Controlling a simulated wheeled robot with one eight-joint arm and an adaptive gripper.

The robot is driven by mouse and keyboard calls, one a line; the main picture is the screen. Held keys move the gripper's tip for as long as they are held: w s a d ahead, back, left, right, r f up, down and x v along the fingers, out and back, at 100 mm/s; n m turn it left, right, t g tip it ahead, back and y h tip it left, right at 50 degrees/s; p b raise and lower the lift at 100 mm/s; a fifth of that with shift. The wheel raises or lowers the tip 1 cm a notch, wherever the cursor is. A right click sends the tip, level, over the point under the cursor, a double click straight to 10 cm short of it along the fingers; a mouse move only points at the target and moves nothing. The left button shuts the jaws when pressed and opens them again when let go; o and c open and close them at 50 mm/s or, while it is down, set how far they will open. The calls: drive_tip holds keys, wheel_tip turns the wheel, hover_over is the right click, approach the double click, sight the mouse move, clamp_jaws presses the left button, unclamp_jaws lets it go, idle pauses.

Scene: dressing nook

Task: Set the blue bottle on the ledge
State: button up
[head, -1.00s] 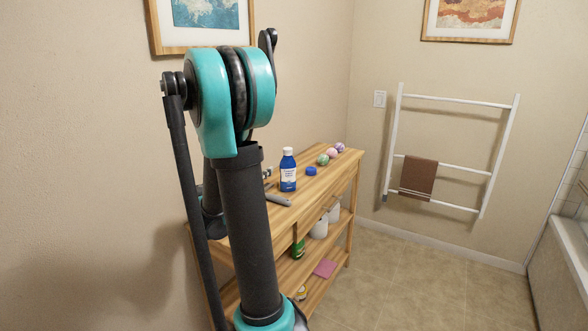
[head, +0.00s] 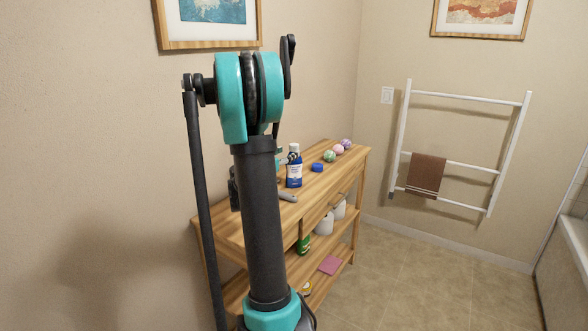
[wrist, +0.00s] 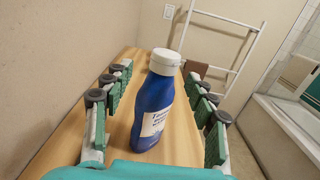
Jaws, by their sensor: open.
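The blue bottle (head: 294,174) with a white cap and white label stands upright on the wooden table top (head: 223,226). In the wrist view the bottle (wrist: 153,108) is in the middle, between the two green-padded fingers of my gripper (wrist: 160,78). The gripper is open, with a visible gap on each side of the bottle. In the head view my arm hides most of the gripper. I cannot tell which surface is the ledge.
A small blue item (head: 317,167) and several coloured balls (head: 338,149) sit farther along the table top. White containers (head: 325,223) and a pink cloth (head: 330,265) are on lower shelves. A white towel rack (head: 407,130) stands at the back wall; floor on the right is clear.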

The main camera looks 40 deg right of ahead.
sight(291, 151)
drive_tip(key=x, duration=0.5)
drive_tip(key=shift+s, duration=0.2)
clamp_jaws()
